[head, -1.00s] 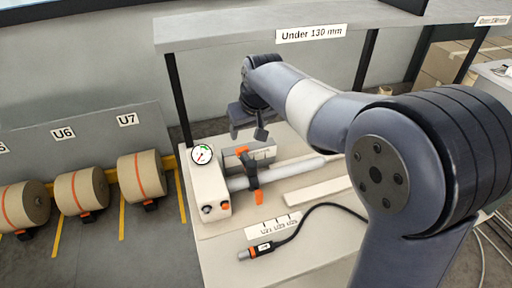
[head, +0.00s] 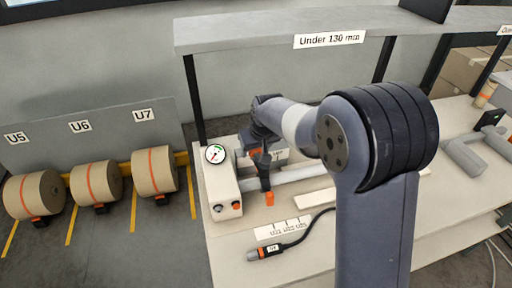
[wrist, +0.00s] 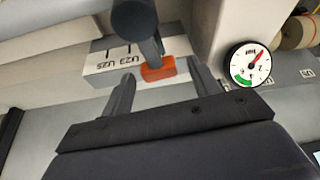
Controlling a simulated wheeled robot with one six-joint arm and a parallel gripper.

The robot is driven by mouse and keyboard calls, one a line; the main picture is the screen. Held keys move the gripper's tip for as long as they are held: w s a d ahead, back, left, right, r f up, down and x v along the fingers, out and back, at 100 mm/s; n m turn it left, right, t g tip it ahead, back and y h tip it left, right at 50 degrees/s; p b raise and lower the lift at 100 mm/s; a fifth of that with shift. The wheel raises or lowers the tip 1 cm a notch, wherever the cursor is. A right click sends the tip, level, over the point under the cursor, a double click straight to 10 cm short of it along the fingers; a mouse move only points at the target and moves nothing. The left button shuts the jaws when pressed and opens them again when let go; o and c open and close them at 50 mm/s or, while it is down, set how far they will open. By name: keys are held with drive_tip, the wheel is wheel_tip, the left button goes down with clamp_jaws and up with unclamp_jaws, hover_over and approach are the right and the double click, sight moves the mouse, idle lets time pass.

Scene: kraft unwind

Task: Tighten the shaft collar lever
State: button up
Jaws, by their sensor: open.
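The shaft collar lever (head: 264,178) is dark with orange parts and sits on the pale shaft (head: 305,172), beside the white gauge box (head: 223,187). In the wrist view, a dark lever arm (wrist: 135,18) ends in an orange tip (wrist: 158,69). My gripper (head: 256,148) is over the collar, partly hidden by the arm. In the wrist view, the open fingers (wrist: 162,72) stand either side of the orange tip, with visible gaps. Whether they touch it cannot be told.
The dial gauge (head: 215,154) tops the box and also shows in the wrist view (wrist: 248,63). A label strip (head: 283,228) and a cable with an orange-banded plug (head: 264,250) lie in front. A shelf (head: 300,25) overhangs behind. Paper rolls (head: 155,171) stand left.

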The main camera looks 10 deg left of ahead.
drive_tip(key=shift+c, duration=0.4)
clamp_jaws()
drive_tip(key=shift+w+d+m+h+b, duration=0.25)
drive_tip(key=shift+d+m+b, duration=0.2)
drive_tip(key=shift+m, duration=0.35)
drive_tip(key=shift+o, duration=0.4)
unclamp_jaws()
drive_tip(key=shift+r+t, duration=0.1)
drive_tip(key=shift+t, duration=0.2)
drive_tip(key=b+v, duration=0.1)
drive_tip(key=v, duration=0.9)
drive_tip(key=shift+s+r, duration=0.15)
drive_tip(key=shift+r, duration=0.2)
drive_tip(key=shift+f, duration=0.15)
